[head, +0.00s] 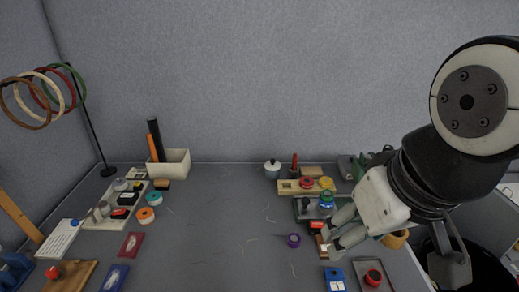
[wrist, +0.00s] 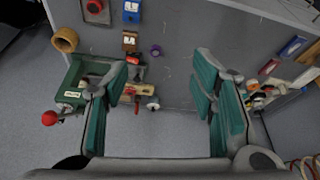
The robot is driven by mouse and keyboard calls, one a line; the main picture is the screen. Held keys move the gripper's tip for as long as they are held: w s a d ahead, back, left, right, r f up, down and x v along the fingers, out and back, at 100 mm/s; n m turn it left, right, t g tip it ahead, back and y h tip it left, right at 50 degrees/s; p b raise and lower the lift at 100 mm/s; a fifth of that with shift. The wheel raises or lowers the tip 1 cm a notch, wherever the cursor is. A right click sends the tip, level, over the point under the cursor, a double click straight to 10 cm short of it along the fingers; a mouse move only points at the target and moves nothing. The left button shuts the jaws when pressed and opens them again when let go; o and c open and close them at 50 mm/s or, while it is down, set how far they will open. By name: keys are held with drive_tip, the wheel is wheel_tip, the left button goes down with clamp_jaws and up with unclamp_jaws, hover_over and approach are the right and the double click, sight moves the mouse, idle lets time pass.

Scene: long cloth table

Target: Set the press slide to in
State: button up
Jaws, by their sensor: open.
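A green machine (wrist: 73,80) with a white label and a lever ending in a red ball (wrist: 49,118) stands at the left of the wrist view; I take it to be the press. In the head view only part of it (head: 352,165) shows at the back right, mostly hidden behind my arm. I cannot make out its slide or the slide's position. My gripper (head: 332,231) is open and empty above the right part of the table. In the wrist view, its green-padded fingers (wrist: 160,78) are wide apart; the left one overlaps the machine's edge without clear contact.
Near my gripper are a board with red and yellow knobs (head: 290,187), a purple ring (head: 293,240), a blue switch (head: 335,280) and a red button (head: 373,277). The table's middle (head: 220,230) is clear.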

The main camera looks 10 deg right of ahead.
drive_tip(key=shift+c, duration=0.9)
drive_tip(key=n+g+h, duration=0.2)
drive_tip(key=n+h, duration=0.2)
drive_tip(key=n, duration=2.1)
hover_over(305, 200)
drive_tip(key=s+a, duration=0.3)
drive_tip(key=a, duration=0.1)
wheel_tip(305, 200, down, 16)
drive_tip(key=x, duration=1.3)
drive_tip(key=shift+w+a+f, duration=0.15)
drive_tip(key=shift+w+a, duration=0.05)
drive_tip(key=shift+a, duration=0.1)
